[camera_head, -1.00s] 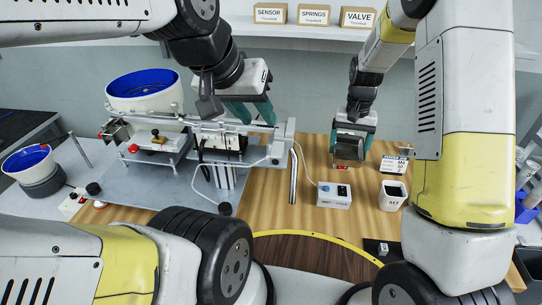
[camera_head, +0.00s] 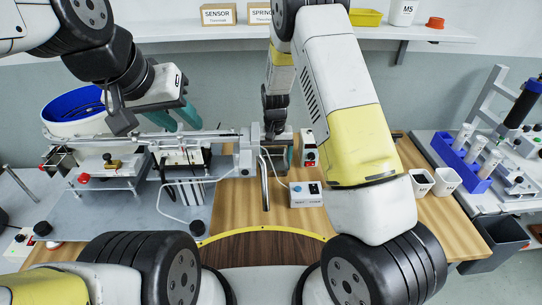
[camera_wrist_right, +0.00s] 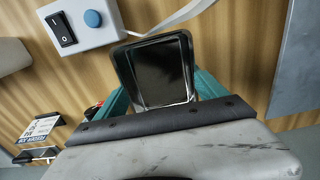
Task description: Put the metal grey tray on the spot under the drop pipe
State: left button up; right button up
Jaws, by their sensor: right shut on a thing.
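The metal grey tray (camera_wrist_right: 160,85) is a small dark rectangular tray with a raised rim. My right gripper (camera_wrist_right: 160,93) is shut on it, with a teal finger at each side. In the head view the right gripper (camera_head: 284,148) is just right of the drop pipe and partly hidden behind the gantry end; the tray is hard to make out there. The drop pipe (camera_head: 265,188) is a thin metal tube hanging at the gantry's right end, above the wooden bench. My left gripper (camera_head: 178,117) is open and empty over the gantry rail, its teal fingers apart.
A white switch box (camera_head: 306,195) stands on the bench close to the pipe's right. Two white cups (camera_head: 421,183) stand farther right. The gantry (camera_head: 150,145) and a blue-lined bowl (camera_head: 75,112) fill the left. Bare wood (camera_head: 235,205) lies around the pipe.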

aim_at(274, 179)
jog(key=shift+f, duration=3.1)
jog(key=shift+f, duration=0.2)
jog(key=o, duration=1.3)
jog(key=shift+o, duration=0.2)
jog(key=shift+r, duration=0.1)
